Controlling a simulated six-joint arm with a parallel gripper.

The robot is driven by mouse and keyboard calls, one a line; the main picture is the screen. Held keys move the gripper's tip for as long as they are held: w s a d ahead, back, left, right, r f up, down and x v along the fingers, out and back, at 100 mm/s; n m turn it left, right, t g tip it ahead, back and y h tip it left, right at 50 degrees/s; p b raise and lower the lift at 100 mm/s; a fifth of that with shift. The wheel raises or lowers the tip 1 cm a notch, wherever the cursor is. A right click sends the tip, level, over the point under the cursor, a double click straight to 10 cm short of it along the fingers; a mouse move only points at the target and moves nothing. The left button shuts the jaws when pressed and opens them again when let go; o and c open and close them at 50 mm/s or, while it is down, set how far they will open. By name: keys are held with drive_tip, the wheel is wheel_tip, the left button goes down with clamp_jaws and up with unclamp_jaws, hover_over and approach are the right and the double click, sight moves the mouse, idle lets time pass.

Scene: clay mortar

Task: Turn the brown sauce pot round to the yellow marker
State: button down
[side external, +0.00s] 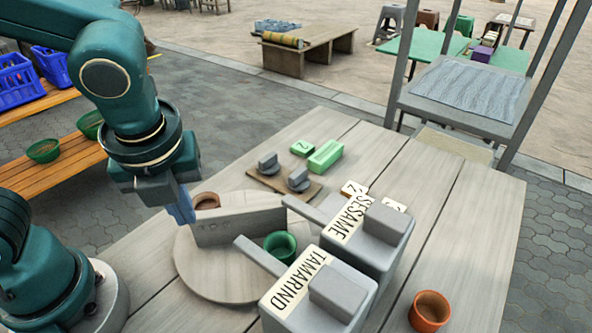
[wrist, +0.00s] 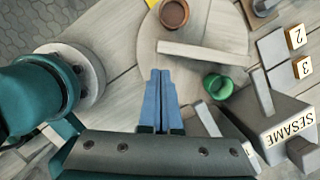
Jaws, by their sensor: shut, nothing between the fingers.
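The brown sauce pot (side external: 207,200) stands on the round wooden turntable (side external: 215,284), behind an upright grey divider (side external: 240,226). In the wrist view the pot (wrist: 174,13) is at the top, on the far side of the divider (wrist: 203,53). A green pot (side external: 281,246) stands on the turntable on the other side of the divider. A yellow patch (wrist: 151,3), probably the yellow marker, is cut off at the top of the wrist view. My gripper (side external: 187,217) is shut and empty, near the divider's left end; the wrist view shows its blue fingers (wrist: 160,74) together.
Grey SESAME (side external: 372,235) and TAMARIND (side external: 318,290) boxes with long handles stand close right of the turntable. A board with two grey knobs (side external: 298,180) and green blocks (side external: 325,157) lie behind. A terracotta cup (side external: 429,311) stands at the front right.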

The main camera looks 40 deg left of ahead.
drive_tip(key=s+d+r+t+y, duration=0.1)
drive_tip(key=s+d+r, duration=0.4)
drive_tip(key=r, duration=0.1)
drive_tip(key=shift+m, duration=0.3)
drive_tip(key=x, duration=1)
drive_tip(key=shift+w+r, duration=0.15)
drive_tip(key=shift+w, duration=0.05)
drive_tip(key=shift+w+a, duration=0.65)
drive_tip(key=shift+a, duration=0.1)
drive_tip(key=shift+w+a, duration=0.75)
drive_tip(key=shift+a, duration=0.05)
